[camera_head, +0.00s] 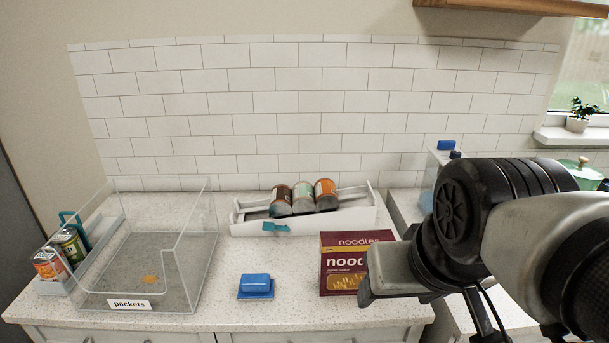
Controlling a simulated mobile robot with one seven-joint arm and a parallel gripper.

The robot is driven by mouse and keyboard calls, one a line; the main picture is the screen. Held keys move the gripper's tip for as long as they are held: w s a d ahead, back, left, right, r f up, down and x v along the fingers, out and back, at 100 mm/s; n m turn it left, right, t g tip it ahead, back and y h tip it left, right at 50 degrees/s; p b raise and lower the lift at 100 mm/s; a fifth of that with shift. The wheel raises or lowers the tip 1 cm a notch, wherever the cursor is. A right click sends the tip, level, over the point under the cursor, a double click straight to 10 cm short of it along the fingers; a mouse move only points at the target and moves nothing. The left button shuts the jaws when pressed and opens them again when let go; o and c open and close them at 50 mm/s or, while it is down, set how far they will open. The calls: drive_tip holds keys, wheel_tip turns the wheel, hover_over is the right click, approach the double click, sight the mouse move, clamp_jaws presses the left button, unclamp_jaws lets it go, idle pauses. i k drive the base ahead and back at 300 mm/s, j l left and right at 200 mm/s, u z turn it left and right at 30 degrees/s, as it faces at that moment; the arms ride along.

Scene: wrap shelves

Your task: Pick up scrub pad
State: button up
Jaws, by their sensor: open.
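A blue block that looks like the scrub pad (255,282) lies on a flat blue base near the counter's front edge, left of the noodle box. My gripper (375,285) is in front of the right part of the noodle box, well to the right of the blue block on the counter. It is open and holds nothing that I can see. My arm hides part of the right side.
A red noodle box (343,278) stands between my gripper and the blue block. A clear bin (192,270) labelled "packets" stands left. A white can rack (247,228) with three cans lies behind. Cans in a tray (52,287) stand far left. Counter around the block is clear.

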sight(258, 287)
drive_tip(key=u, duration=1)
drive_tip(key=k+l, duration=0.2)
drive_tip(key=i+j+z, duration=0.25)
drive_tip(key=j+z, duration=0.25)
drive_tip(key=i+j+z, duration=0.25)
drive_tip(key=j, duration=0.25)
drive_tip(key=j+z, duration=0.25)
drive_tip(key=j, duration=0.1)
